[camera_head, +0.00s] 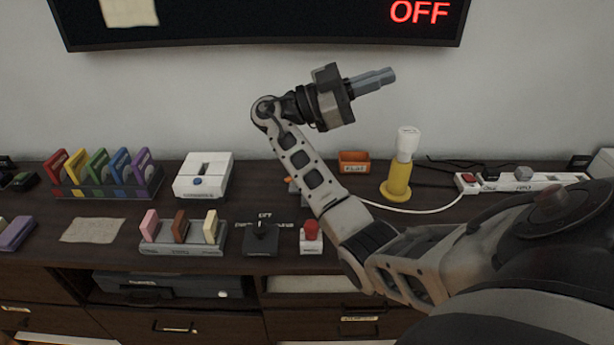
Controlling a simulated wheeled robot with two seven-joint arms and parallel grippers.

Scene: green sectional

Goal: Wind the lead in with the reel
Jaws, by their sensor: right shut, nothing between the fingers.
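A white lead (430,211) lies on the dark cabinet top. It curves from near the white power strip (520,181) on the right to behind my right arm, where its other end is hidden. A small orange part (291,181) shows beside my forearm; most of it is hidden, and I cannot tell whether it is the reel. My right gripper (386,77) is shut and empty, raised in front of the wall and pointing right, apart from the lead. My left gripper is out of view.
A yellow lamp-like stand with a white top (397,180) and an orange box (354,162) stand at the back. A joystick box (262,239) and red-knobbed box (311,237) sit at the front. Cartridge racks (105,182) fill the left. A screen (260,22) reads OFF.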

